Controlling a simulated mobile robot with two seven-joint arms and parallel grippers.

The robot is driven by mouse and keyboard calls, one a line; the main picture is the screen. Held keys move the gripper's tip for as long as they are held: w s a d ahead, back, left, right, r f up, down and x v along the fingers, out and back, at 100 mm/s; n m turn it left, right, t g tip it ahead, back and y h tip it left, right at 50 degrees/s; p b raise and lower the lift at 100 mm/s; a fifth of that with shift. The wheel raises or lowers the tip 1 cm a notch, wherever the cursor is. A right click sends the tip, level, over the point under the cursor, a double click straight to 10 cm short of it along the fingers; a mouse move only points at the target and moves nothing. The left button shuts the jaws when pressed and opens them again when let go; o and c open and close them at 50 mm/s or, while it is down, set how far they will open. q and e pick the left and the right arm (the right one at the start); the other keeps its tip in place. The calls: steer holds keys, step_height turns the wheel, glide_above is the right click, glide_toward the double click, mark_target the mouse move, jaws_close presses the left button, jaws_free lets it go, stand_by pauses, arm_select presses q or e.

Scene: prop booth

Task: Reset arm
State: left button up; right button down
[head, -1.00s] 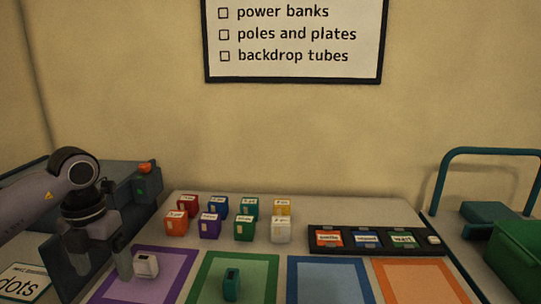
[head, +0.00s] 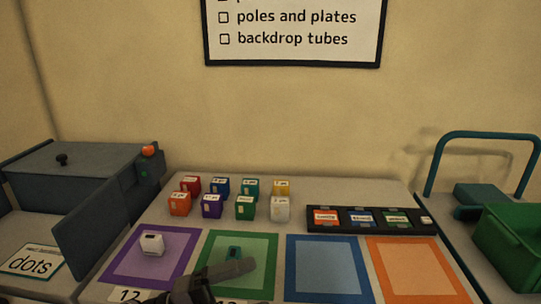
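What looks like my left gripper (head: 236,268) is a dark grey shape at the bottom of the head view, pointing right over the front of the green mat (head: 268,247). Whether its fingers are open or shut cannot be made out. It is apart from the white block (head: 152,244), which sits on the purple mat (head: 122,262). My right gripper is not in view.
Several coloured blocks (head: 211,208) stand in two rows behind the mats. A black tray (head: 313,227) with labelled cards lies at the right. The blue mat (head: 328,265) and orange mat (head: 415,268) are bare. A grey bin (head: 75,170) stands left, a green crate (head: 512,245) right.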

arm_select(q)
steer(key=a+f+n+t+y+p, duration=0.1)
steer(key=a+f+n+t+y, duration=1)
steer(key=n, duration=0.9)
steer(key=s+a+f+n+g+y, duration=0.2)
steer(key=s+f+n+y, duration=0.1)
steer(key=s+f, duration=0.3)
steer(key=s+a+f+n+g+y+p, duration=0.1)
steer(key=s+a+f+n+g+y, duration=0.2)
steer(key=s+f+n, duration=0.2)
steer(key=shift+s+a+f+y, duration=0.15)
steer(key=shift+s+f+y, duration=0.15)
steer(key=shift+s+f, duration=0.65)
